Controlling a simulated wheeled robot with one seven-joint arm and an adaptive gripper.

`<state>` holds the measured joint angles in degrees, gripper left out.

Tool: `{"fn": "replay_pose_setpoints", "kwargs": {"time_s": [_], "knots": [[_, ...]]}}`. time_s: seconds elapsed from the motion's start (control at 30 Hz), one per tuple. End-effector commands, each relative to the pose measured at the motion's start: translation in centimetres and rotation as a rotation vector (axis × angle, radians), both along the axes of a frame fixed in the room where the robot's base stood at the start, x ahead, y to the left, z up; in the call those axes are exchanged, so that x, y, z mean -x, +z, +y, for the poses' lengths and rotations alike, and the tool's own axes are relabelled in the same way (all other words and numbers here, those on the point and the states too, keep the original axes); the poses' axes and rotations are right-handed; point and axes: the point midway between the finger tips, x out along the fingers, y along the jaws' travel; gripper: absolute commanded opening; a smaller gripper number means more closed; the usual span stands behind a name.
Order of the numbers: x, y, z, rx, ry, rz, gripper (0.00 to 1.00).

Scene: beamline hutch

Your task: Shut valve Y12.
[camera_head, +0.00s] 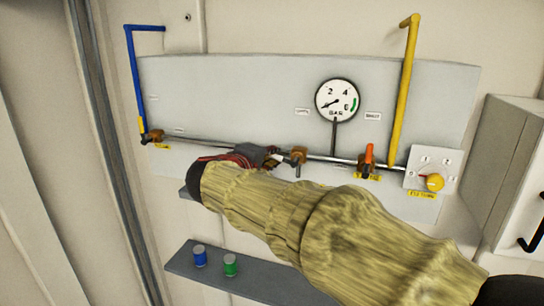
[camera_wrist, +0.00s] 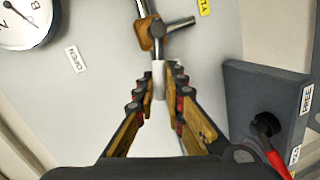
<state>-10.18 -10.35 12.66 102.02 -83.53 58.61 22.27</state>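Several valves sit along a thin pipe (camera_head: 225,144) on the grey panel. The middle valve (camera_head: 298,155) has a brass body and a grey lever pointing down; it also shows at the top of the wrist view (camera_wrist: 153,32). Beside it a yellow label (camera_wrist: 203,6) is cut off, so I cannot read its full number. My gripper (camera_head: 272,160) is just left of this valve in the head view. In the wrist view its fingers (camera_wrist: 160,78) stand apart on either side of a pale rod-like piece (camera_wrist: 159,74), with gaps visible. I cannot tell whether this is pipe or handle.
A pressure gauge (camera_head: 337,100) stands above the pipe. A valve with an orange handle (camera_head: 368,158) and a yellow knob (camera_head: 434,182) are to the right. A dark box (camera_wrist: 250,105) with a red lever is close to the gripper. A shelf (camera_head: 180,264) holds two cans.

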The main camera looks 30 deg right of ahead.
Motion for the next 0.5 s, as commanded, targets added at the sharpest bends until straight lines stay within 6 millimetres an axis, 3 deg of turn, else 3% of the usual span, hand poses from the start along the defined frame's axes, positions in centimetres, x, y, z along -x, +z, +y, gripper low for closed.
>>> {"fn": "replay_pose_setpoints", "kwargs": {"time_s": [0.17, 0.5], "knots": [[0.01, 0.0, 0.01, 0.0, 0.0, 0.0, 0.0], [0.01, 0.01, 0.0, 0.0, 0.0, 0.0, 0.0]]}}
